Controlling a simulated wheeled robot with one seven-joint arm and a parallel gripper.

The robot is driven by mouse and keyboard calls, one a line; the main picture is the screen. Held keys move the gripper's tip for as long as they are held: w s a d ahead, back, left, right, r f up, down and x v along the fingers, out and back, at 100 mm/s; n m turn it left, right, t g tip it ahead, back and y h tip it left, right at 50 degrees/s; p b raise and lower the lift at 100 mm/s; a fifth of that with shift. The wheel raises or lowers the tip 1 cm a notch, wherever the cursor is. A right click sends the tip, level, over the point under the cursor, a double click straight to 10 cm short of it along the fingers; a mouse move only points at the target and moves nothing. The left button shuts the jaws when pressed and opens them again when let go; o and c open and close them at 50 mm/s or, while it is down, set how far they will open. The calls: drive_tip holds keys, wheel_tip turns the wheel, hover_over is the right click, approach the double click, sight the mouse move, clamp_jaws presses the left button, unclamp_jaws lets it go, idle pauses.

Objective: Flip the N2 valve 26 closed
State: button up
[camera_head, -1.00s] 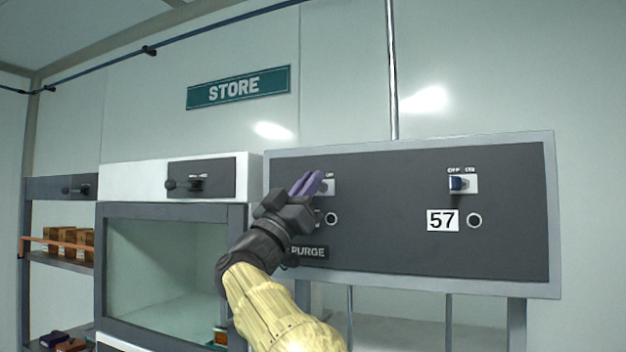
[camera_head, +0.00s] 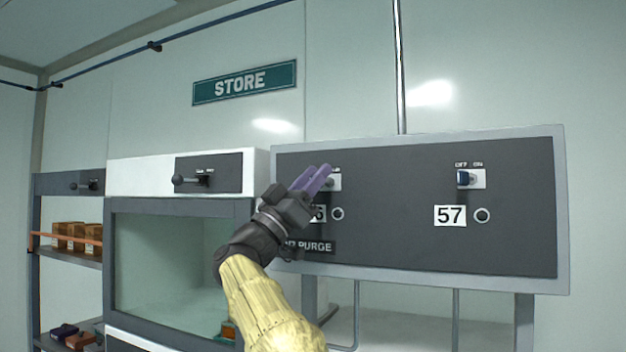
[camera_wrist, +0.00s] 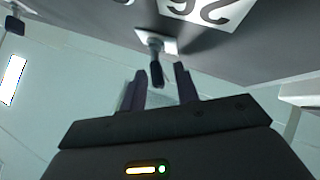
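The N2 valve 26 switch sits on the dark panel (camera_head: 400,225), on a white plate (camera_head: 336,183) that my gripper partly covers in the head view. Its number label (camera_head: 319,213) shows only a 6 there; the wrist view shows the label 26 (camera_wrist: 212,8) upside down. In the wrist view the dark lever (camera_wrist: 157,72) projects from its white plate between my two fingers, with gaps on both sides. My gripper (camera_head: 318,172) is open, its purple fingers at the switch. Whether a finger touches the lever cannot be told.
A similar switch (camera_head: 466,178) with label 57 (camera_head: 450,215) is to the right on the same panel. A purge sign (camera_head: 315,247) is below valve 26. A glass-fronted cabinet (camera_head: 180,206) with its own lever (camera_head: 190,180) stands left. Shelves with boxes are farther left.

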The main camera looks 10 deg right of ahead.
drive_tip(key=shift+f, duration=0.15)
drive_tip(key=shift+a+f+b, duration=0.15)
drive_tip(key=shift+f+b, duration=0.1)
drive_tip(key=shift+b, duration=0.05)
drive_tip(key=b+v, duration=1)
drive_tip(key=v, duration=0.6)
drive_tip(key=shift+s+a+f, duration=0.15)
drive_tip(key=shift+a, duration=0.15)
